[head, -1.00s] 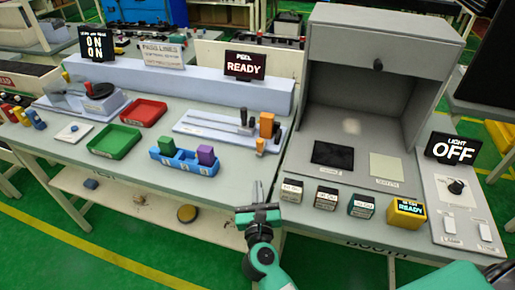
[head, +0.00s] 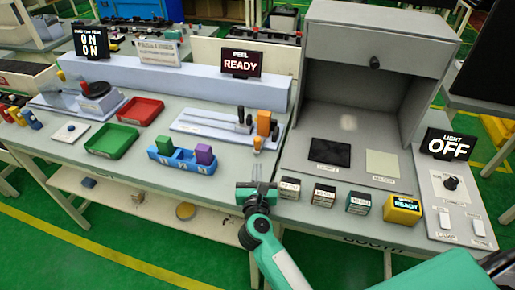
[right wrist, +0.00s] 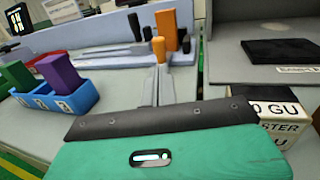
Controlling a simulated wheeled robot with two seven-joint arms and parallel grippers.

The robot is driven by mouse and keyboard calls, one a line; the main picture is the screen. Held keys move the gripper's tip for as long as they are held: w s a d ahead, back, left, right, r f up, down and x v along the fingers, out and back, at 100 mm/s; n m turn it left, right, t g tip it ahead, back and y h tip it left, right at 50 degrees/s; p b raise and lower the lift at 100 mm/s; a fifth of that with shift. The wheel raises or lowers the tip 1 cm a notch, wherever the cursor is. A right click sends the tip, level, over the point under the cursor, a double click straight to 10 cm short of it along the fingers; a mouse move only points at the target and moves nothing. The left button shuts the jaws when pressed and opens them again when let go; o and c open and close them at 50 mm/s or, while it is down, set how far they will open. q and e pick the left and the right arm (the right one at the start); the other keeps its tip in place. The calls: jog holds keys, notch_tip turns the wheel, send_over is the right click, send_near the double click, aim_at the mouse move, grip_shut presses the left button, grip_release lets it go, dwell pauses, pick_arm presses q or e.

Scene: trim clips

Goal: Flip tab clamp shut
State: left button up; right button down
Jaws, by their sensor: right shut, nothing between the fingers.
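The grey peel fixture (head: 190,124) lies on the left table, below the sign reading READY. Dark upright posts (head: 241,115), a tall orange block (head: 264,122) and a small orange tab (head: 257,143) stand at its right end. I cannot tell for sure which part is the clamp or how far it is closed. My right gripper (head: 257,170) is shut and empty at the table's front edge, just in front of the small tab. In the right wrist view its fingers (right wrist: 159,75) point at the small orange tab (right wrist: 158,48), seemingly short of it. My left gripper is out of view.
A blue bin (head: 182,166) with green and purple blocks is left of my right gripper. Several small labelled boxes (head: 324,195) stand to its right, before the grey booth (head: 350,100). Green (head: 112,142) and red (head: 141,110) trays lie further left.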

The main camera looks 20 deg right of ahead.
aim_at(258, 144)
jog(key=p+x, duration=0.2)
jog(key=x, duration=0.6)
jog(key=shift+w, duration=0.15)
jog(key=shift+w+d, duration=0.1)
jog(key=w+d, duration=0.2)
jog(key=shift+w+r+b, duration=0.1)
jog(key=shift+w+b, duration=0.2)
jog(key=shift+w, duration=0.05)
jog(key=shift+r, duration=0.1)
